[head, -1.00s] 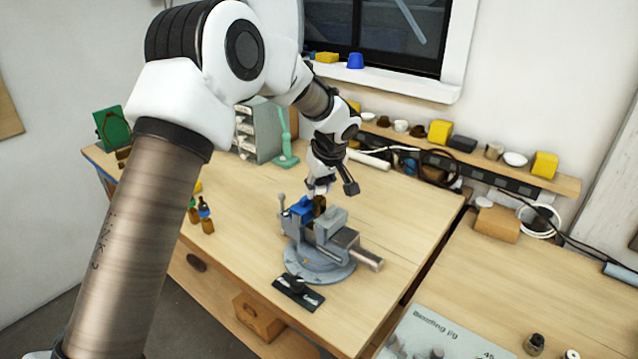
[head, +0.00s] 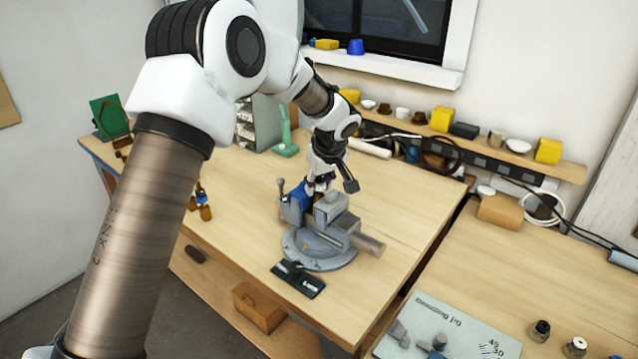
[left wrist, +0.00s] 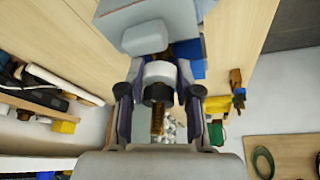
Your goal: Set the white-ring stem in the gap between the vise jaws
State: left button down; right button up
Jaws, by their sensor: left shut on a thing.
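My left gripper (head: 321,183) is just above the bench vise (head: 318,245). In the left wrist view its fingers (left wrist: 159,95) are shut on the stem (left wrist: 159,72), which shows a white ring, a black collar and a brass threaded part. In the head view the stem is mostly hidden by the gripper and vise. The vise has a blue jaw part (head: 296,203) and a grey jaw (head: 331,205). In the left wrist view the grey jaw (left wrist: 143,38) and blue jaw (left wrist: 192,55) are close beyond the stem. I cannot tell how deep the stem sits between them.
A black plate (head: 298,280) lies in front of the vise. Several small amber stems (head: 203,205) stand left of it. A bending jig board (head: 450,325) lies on the right table. A shelf (head: 480,155) with cups and yellow blocks runs along the wall. Bench around the vise is mostly clear.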

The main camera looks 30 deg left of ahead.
pick_arm(q)
jog(key=shift+f, duration=0.2)
dwell(0.4)
jog(key=c, duration=0.7)
grip_release()
jog(key=shift+d+r, duration=0.2)
jog(key=shift+r, duration=0.2)
jog(key=v, duration=1.1)
jog(key=shift+s, duration=0.1)
